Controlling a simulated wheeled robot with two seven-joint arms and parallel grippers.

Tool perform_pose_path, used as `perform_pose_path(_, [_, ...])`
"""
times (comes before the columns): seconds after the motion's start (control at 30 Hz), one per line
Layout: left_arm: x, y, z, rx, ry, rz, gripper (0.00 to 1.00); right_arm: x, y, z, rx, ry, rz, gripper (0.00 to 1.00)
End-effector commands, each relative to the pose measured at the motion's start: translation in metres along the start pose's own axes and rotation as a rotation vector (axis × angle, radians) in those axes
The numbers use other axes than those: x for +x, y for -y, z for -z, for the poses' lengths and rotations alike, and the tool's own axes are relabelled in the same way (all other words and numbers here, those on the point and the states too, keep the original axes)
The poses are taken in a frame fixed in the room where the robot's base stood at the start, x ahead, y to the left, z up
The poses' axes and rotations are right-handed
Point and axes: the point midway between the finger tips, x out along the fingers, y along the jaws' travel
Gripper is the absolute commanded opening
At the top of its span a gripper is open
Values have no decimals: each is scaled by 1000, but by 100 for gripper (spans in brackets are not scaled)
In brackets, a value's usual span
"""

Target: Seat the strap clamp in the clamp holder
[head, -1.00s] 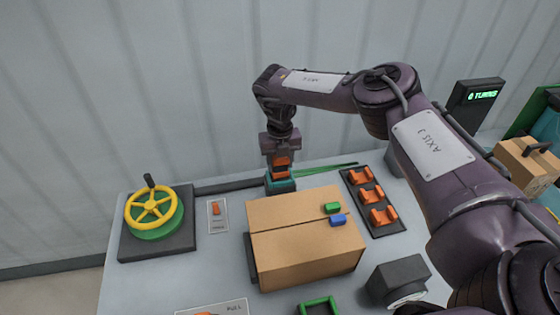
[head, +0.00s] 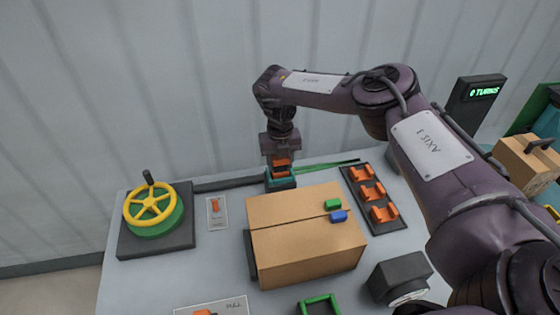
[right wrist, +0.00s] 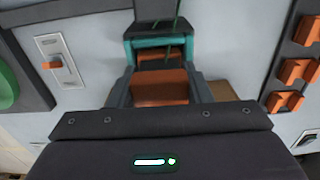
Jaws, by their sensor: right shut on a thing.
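My right gripper (head: 279,164) points down at the back of the table and is shut on an orange clamp piece (right wrist: 160,87), held between its two fingers in the right wrist view. A teal, dark-based holder (head: 282,182) stands directly below the fingers. In the right wrist view the teal frame (right wrist: 129,50) rises just beyond the held piece, with more orange inside it. Thin green straps (head: 330,167) run right from the holder. The fingers hide the contact, so I cannot tell whether the clamp is seated. My left gripper is out of view.
A cardboard box (head: 290,250) with a green and a blue block stands in front of the holder. A black rack (head: 391,222) of orange clamps is to its right. A yellow handwheel (head: 151,205) and a small switch panel (head: 217,213) are left.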

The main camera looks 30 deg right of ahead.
Motion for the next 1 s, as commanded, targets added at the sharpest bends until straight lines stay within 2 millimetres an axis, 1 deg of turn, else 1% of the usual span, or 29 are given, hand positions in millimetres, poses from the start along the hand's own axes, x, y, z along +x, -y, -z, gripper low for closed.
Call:
perform_pose_path(0.33, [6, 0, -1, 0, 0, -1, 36, 8, 0, 0, 0, 0, 0, 19])
perform_pose_path(0.47, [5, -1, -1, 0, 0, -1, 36, 7, 0, 0, 0, 1, 0, 19])
perform_pose_path(0.5, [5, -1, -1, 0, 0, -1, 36, 7, 0, 0, 0, 1, 0, 46])
perform_pose_path(0.6, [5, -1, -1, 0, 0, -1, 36, 7, 0, 0, 0, 0, 0, 59])
perform_pose_path(0.7, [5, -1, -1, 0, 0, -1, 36, 7, 0, 0, 0, 0, 0, 70])
perform_pose_path(1.0, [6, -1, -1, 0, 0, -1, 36, 4, 0, 0, 0, 0, 0, 70])
